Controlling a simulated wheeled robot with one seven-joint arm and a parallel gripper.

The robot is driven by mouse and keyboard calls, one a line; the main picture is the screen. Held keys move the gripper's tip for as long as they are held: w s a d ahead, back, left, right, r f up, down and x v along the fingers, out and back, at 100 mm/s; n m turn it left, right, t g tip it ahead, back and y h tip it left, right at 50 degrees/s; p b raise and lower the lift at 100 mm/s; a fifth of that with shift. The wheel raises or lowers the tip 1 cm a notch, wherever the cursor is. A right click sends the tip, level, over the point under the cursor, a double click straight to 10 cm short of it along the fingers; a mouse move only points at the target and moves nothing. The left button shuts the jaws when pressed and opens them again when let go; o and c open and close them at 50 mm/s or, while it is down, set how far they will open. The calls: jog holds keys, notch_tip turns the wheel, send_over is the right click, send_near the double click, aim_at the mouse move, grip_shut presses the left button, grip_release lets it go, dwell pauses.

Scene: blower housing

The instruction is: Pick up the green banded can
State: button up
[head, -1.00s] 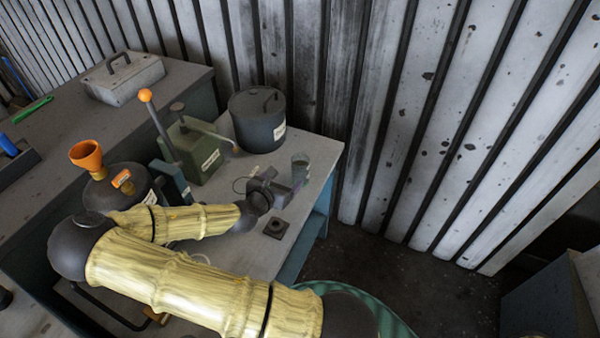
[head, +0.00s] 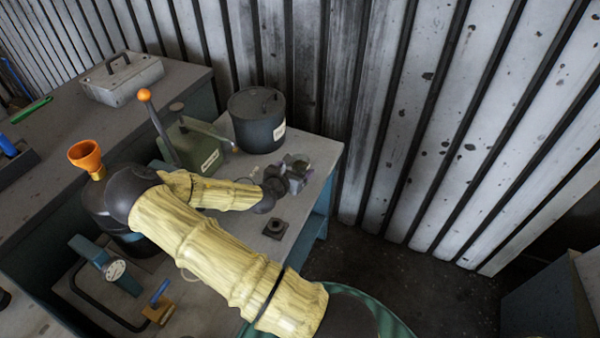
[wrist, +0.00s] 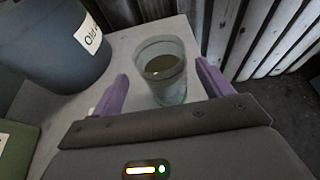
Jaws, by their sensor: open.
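A greenish-grey, see-through can (wrist: 172,92) with an open top and dark contents stands on the grey workbench (wrist: 117,50) in the wrist view. It looks like the green banded can, but I cannot clearly make out a band. My gripper (wrist: 162,75) is open, with one purple finger at the left and one at the right of the can. A gap shows between each finger and the can in this view. In the head view my gripper (head: 298,174) is at the bench's right end and mostly hides the can. The can's base is partly hidden behind the gripper body in the wrist view.
A dark lidded pot (head: 258,122) stands behind my gripper, close on its left in the wrist view. A green box with a lever (head: 195,150) and an orange funnel (head: 86,156) are farther left. A small dark block (head: 276,229) lies near the bench edge.

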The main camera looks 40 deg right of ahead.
aim_at(303, 162)
jog(key=shift+d, duration=0.1)
jog(key=shift+x, duration=2.55)
jog(key=shift+s, duration=0.1)
jog(key=c, duration=1.2)
jog(key=shift+o, duration=0.2)
jog(key=shift+r, duration=0.1)
notch_tip(303, 162, up, 10)
jog(key=shift+p, duration=0.45)
